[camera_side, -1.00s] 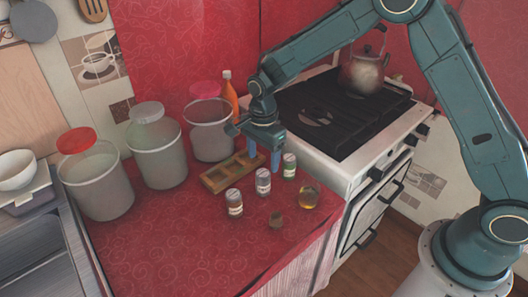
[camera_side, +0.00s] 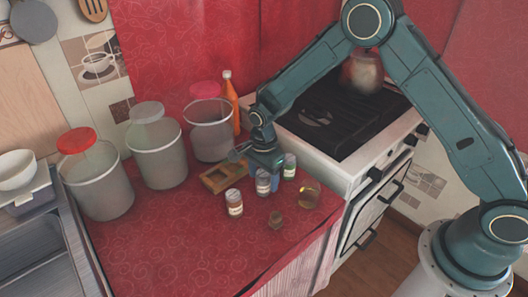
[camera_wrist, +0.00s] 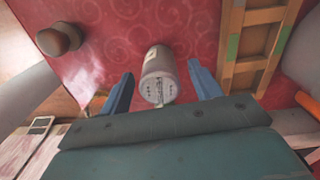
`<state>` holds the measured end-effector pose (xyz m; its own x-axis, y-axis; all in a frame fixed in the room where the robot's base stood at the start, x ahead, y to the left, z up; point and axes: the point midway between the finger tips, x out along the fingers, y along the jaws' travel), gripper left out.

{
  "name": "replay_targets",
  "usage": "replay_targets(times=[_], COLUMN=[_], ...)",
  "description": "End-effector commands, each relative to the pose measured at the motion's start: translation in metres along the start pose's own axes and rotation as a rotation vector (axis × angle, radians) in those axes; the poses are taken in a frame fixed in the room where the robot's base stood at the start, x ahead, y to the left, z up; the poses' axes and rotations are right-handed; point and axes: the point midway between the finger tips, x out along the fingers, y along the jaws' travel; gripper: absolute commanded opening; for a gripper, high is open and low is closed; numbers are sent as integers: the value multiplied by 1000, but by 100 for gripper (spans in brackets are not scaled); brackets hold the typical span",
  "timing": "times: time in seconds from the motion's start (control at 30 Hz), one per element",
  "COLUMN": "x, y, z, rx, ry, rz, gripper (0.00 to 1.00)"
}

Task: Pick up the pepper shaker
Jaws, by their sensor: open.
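In the wrist view a grey shaker (camera_wrist: 158,68) with a holed cap stands just ahead, between the lines of the two blue fingers, with gaps on both sides.
A wooden rack (camera_side: 213,184) lies close by, also at right in the wrist view (camera_wrist: 246,78). An amber jar (camera_side: 309,194) and a small brown pot (camera_side: 276,221) stand near. Large canisters (camera_side: 158,160) and an orange bottle (camera_side: 231,100) stand behind. The front-left counter is clear.

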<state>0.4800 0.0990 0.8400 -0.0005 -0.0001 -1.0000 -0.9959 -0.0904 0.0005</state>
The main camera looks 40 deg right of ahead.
Motion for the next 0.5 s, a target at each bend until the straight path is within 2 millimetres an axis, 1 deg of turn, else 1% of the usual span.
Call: replay_targets(times=[0.03,0.1,0.2,0.5], x=[6,12,16,17], y=[0,0,0,0], z=[0,0,0,0], rx=[0,0,0,0], ry=[0,0,0,0], rz=[2,1,-1,-1], gripper=[63,63,63,63])
